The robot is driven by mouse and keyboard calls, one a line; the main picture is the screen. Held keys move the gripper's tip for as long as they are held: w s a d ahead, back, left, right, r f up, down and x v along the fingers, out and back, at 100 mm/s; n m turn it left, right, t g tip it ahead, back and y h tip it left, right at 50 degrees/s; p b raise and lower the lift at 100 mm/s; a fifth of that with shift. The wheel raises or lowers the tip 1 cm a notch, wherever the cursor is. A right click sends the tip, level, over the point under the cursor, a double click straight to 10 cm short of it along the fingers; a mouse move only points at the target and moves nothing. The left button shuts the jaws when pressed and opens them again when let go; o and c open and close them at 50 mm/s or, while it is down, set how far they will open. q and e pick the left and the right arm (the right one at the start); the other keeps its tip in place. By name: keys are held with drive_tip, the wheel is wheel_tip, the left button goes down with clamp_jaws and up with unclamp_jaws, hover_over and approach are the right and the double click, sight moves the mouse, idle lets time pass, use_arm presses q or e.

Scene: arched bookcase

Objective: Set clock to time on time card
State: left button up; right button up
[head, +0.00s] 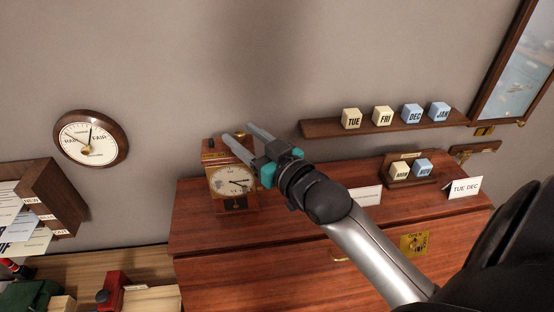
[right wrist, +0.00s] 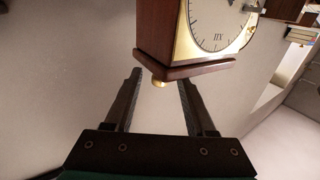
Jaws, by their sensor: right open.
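The wooden clock (head: 222,186) with a pale dial and gold front stands on the left end of the reddish cabinet top. Its dark hands point right and lower right in the head view; exact time unclear. A small brass knob (right wrist: 159,84) is on its top. My right gripper (head: 239,134) is open at the clock's top, its fingers on either side of the knob, with gaps in the right wrist view. A white card (head: 366,195) stands on the cabinet right of my arm; its writing is too small to read. My left gripper is not in view.
A wall shelf (head: 315,129) holds TUE, FRI, DEC and JAN blocks. A wooden block holder (head: 391,181) and a "TUE DEC" card (head: 465,187) stand at the cabinet's right. A round barometer (head: 91,138) and a letter rack (head: 55,195) are at left.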

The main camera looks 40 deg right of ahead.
drive_tip(key=s+d, duration=0.1)
drive_tip(key=s, duration=1.2)
drive_tip(key=shift+s+d, duration=0.2)
drive_tip(key=shift+s, duration=0.2)
